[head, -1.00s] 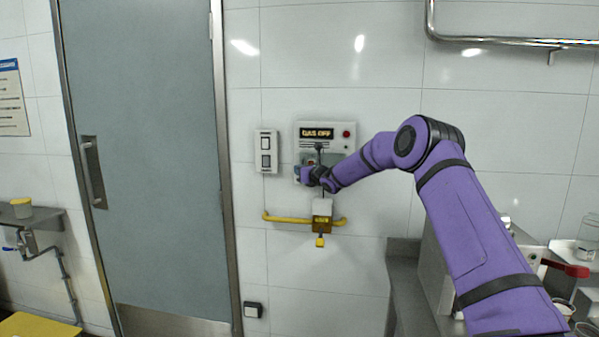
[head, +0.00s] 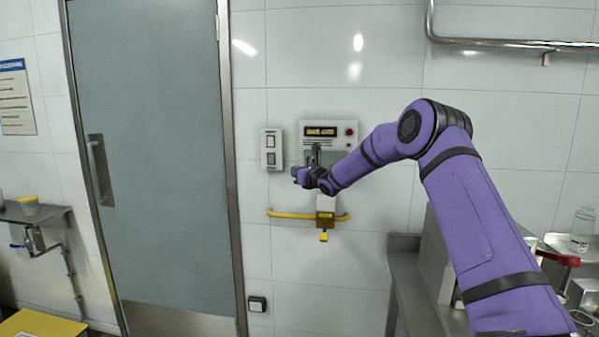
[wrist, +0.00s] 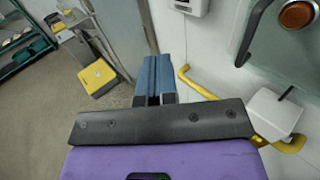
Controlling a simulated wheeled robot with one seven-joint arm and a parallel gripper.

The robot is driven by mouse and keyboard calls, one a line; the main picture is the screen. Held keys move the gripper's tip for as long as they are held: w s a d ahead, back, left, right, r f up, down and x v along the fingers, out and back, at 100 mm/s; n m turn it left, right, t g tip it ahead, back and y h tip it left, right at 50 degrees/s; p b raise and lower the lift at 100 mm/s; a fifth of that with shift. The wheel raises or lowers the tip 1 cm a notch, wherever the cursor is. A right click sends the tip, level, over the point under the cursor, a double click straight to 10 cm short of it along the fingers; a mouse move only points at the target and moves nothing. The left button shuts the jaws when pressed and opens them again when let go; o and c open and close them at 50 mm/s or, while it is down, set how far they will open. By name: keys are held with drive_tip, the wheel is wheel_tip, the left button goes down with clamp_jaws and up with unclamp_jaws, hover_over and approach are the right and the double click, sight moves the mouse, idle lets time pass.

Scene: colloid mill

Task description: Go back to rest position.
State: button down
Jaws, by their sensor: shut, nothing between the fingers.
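My gripper (head: 299,174) is at the end of my outstretched purple arm, in front of the lower part of a wall panel (head: 341,134) with a lit display. In the wrist view the blue fingers of my gripper (wrist: 154,62) are together, with nothing between them. Part of the panel's lower face is hidden behind my gripper and forearm. The wrist view shows the panel's grey surface with an orange round button (wrist: 297,14) and a dark handle (wrist: 254,34) at the upper right.
A white switch box (head: 271,149) is left of the panel. A yellow pipe with a valve (head: 325,218) runs below. A grey door (head: 150,150) stands to the left. A steel counter (head: 405,270) with equipment is at the lower right, under my arm.

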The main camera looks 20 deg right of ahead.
drive_tip(key=s+a+r+n+g+y, duration=0.2)
drive_tip(key=s+a+r+n, duration=0.3)
drive_tip(key=s, duration=0.3)
drive_tip(key=s+a+r+n+g+y, duration=0.2)
drive_tip(key=s+a+r+n, duration=0.35)
drive_tip(key=s, duration=0.25)
drive_tip(key=s+a+r+n+g, duration=0.2)
drive_tip(key=s+n, duration=0.2)
drive_tip(key=s, duration=0.5)
drive_tip(key=s+a+r+n+g, duration=0.1)
drive_tip(key=s+n+g, duration=0.2)
drive_tip(key=s+n, duration=0.35)
drive_tip(key=s+d+f+n+h, duration=0.2)
drive_tip(key=s+d+n+h, duration=0.1)
drive_tip(key=s, duration=0.9)
drive_tip(key=s+d+f+n+g+h, duration=0.1)
drive_tip(key=s+d+n+h, duration=0.3)
drive_tip(key=s, duration=0.8)
drive_tip(key=s+d+f+n+g+h, duration=0.1)
drive_tip(key=s+d+f+n+h, duration=0.2)
drive_tip(key=s+d, duration=0.4)
drive_tip(key=s+h, duration=0.1)
drive_tip(key=s, duration=0.4)
drive_tip(key=shift+s+f, duration=0.3)
drive_tip(key=c, duration=1.8)
unclamp_jaws()
